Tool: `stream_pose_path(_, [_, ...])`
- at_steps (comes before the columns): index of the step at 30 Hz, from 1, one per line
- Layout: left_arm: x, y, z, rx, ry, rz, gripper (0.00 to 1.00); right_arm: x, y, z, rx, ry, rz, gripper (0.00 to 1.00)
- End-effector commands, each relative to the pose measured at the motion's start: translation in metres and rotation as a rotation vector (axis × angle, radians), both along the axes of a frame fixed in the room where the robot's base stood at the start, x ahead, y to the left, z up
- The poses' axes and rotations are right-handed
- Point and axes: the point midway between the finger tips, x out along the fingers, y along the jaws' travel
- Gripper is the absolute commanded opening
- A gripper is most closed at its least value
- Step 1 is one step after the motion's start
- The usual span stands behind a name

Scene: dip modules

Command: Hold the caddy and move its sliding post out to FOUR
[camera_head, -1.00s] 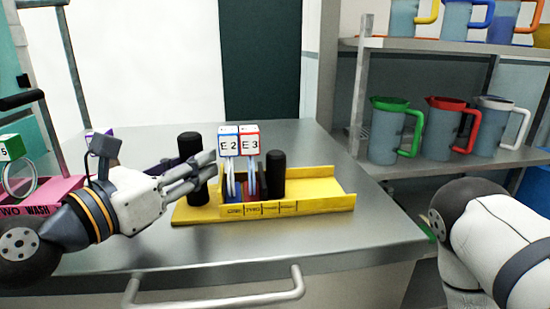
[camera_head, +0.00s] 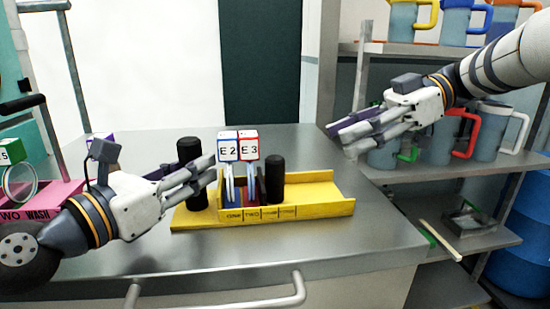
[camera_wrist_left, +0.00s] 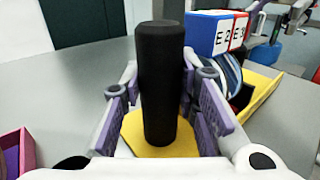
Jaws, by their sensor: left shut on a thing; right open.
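The yellow caddy (camera_head: 325,204) lies on the steel bench with words along its front edge; ONE and TWO are the clearest. A black post (camera_head: 188,160) stands at its left end, and the black sliding post (camera_head: 275,178) stands inside the channel, above about the third word. Modules E2 (camera_head: 228,147) and E3 (camera_head: 249,146) stand between the posts. My left gripper (camera_head: 208,172) is shut on the left-end post, which shows between its fingers in the left wrist view (camera_wrist_left: 162,85). My right gripper (camera_head: 350,142) is open and empty, raised right of the caddy.
A pink bin (camera_head: 45,197) is at the left bench end. A shelf (camera_head: 455,163) with several coloured jugs stands behind my right gripper. The channel right of the sliding post is empty, and the bench front is clear.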

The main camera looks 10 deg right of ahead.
Motion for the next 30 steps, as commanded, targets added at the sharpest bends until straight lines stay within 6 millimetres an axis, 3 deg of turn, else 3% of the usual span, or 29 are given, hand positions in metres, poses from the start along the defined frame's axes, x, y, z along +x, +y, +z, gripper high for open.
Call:
stream_pose_path(4, [0.0, 0.0, -0.001, -0.001, 0.002, -0.001, 0.0, 0.001, 0.023, 0.002, 0.0, -0.008, 0.009, 0.46])
stream_pose_path(12, [0.0, 0.0, -0.001, -0.001, 0.002, -0.001, 0.0, 0.001, 0.085, -0.025, -0.001, -0.008, 0.009, 0.46])
stream_pose_path(16, [0.0, 0.0, -0.001, 0.0, 0.003, -0.001, 0.0, 0.001, 0.107, -0.035, 0.0, -0.01, 0.007, 0.46])
stream_pose_path(21, [0.0, 0.0, -0.001, -0.001, 0.002, 0.0, 0.0, 0.001, 0.119, -0.04, -0.001, -0.01, 0.006, 0.46])
stream_pose_path(28, [0.0, 0.0, -0.001, -0.001, 0.003, 0.0, 0.0, 0.002, 0.119, -0.04, -0.001, -0.011, 0.006, 0.46])
stream_pose_path(30, [0.0, 0.0, -0.001, -0.001, 0.003, 0.0, 0.0, 0.002, 0.119, -0.04, -0.001, -0.011, 0.006, 0.3])
